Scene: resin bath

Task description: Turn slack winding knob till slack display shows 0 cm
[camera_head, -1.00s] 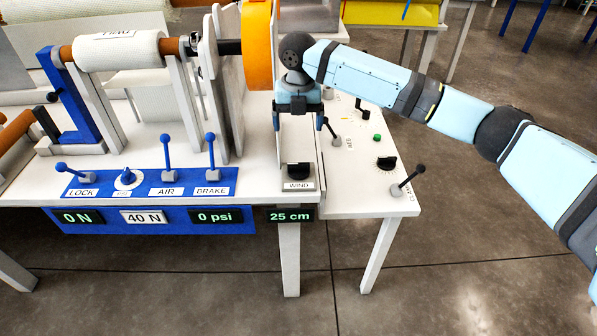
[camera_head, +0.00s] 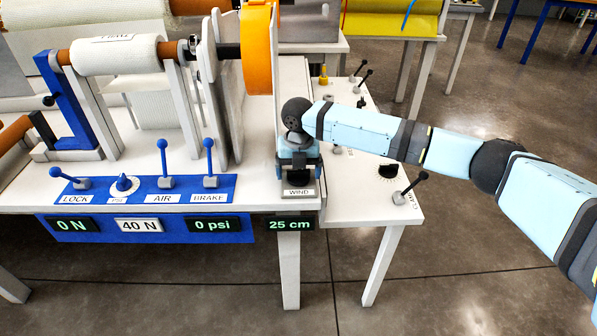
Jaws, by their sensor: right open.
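The slack winding knob (camera_head: 298,181) is a dark knob on a plate labelled WIND at the table's front edge. My right gripper (camera_head: 298,171) points straight down over it, its open fingers at the knob. The gripper covers much of the knob, so I cannot tell whether the fingers touch it. The slack display (camera_head: 290,224) below reads 25 cm in green. My left gripper is not in view.
A blue panel (camera_head: 140,190) left of the knob carries levers labelled LOCK, AIR and BRAKE and a small PSI dial. Displays below read 0 N, 40 N and 0 psi. A large orange wheel (camera_head: 259,50) stands behind. A black-tipped lever (camera_head: 411,187) stands to the right.

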